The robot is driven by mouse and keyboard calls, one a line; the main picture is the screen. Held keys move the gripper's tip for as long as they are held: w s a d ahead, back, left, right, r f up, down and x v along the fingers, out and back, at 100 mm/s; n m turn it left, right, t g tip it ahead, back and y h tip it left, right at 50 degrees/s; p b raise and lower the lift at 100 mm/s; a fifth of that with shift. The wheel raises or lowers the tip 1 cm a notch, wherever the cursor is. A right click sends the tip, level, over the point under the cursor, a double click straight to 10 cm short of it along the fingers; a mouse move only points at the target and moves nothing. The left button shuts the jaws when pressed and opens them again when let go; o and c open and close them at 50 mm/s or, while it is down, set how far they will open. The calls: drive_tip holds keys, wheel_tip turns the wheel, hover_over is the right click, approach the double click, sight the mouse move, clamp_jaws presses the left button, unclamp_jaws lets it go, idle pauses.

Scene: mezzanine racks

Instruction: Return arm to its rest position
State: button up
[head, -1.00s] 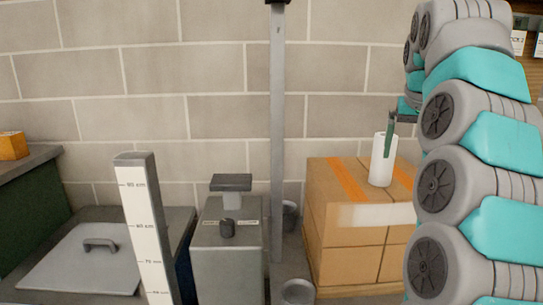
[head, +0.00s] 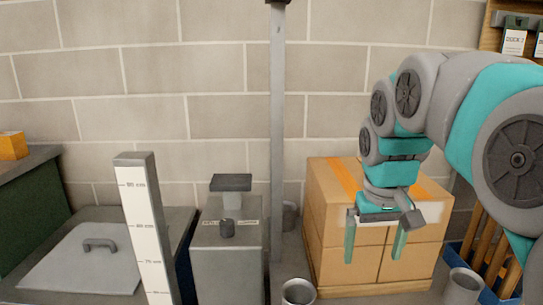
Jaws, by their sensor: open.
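My gripper (head: 374,256) hangs pointing down in front of the cardboard boxes (head: 335,266), at the right of the head view. Its two green fingers are spread apart with nothing between them. My grey and teal arm comes in from the right edge and bends down to it. The white roll that stood on top of the boxes does not show now, since my arm covers that spot.
A grey post (head: 277,130) rises left of the boxes. A grey machine (head: 228,260) and a white height gauge (head: 145,235) stand further left, beside a lidded bin (head: 82,264). Metal cups (head: 298,291) stand low in front. A board with tags (head: 515,36) is upper right.

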drive_tip(key=s+a+f+g, duration=0.1)
drive_tip(key=s+f, duration=0.7)
drive_tip(key=s, duration=0.3)
drive_tip(key=s+a+f+g, duration=0.1)
drive_tip(key=s+a+f, duration=0.1)
drive_tip(key=s+f, duration=0.7)
drive_tip(key=s, duration=0.3)
drive_tip(key=shift+a+g, duration=0.25)
drive_tip(key=shift+g, duration=0.15)
